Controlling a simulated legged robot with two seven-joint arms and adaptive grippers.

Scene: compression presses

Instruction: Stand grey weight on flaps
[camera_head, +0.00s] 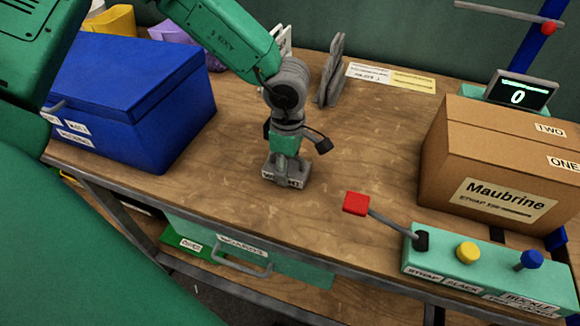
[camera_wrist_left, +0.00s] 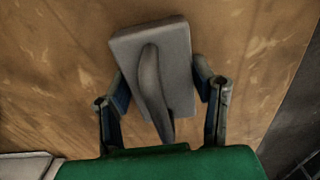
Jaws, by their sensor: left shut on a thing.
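The grey weight (camera_head: 290,179) has a flat block base with a white label and a raised handle. It is at the middle of the wooden bench, and I cannot tell if its base touches the wood. My left gripper (camera_head: 286,158) points down over it and is shut on it. In the left wrist view the weight (camera_wrist_left: 180,45) sits between the two fingers. The cardboard box (camera_head: 446,160) labelled Maubrine stands at the right. Its top flaps (camera_head: 510,112) lie folded down, with nothing seen on them. My right gripper is not in view.
A control strip (camera_head: 440,262) with a red-ended lever (camera_head: 357,204), yellow knob and blue knob runs along the front right edge. A blue lidded box (camera_head: 140,100) stands left. A display (camera_head: 518,95) reads 0 behind the carton. Bare bench lies between weight and carton.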

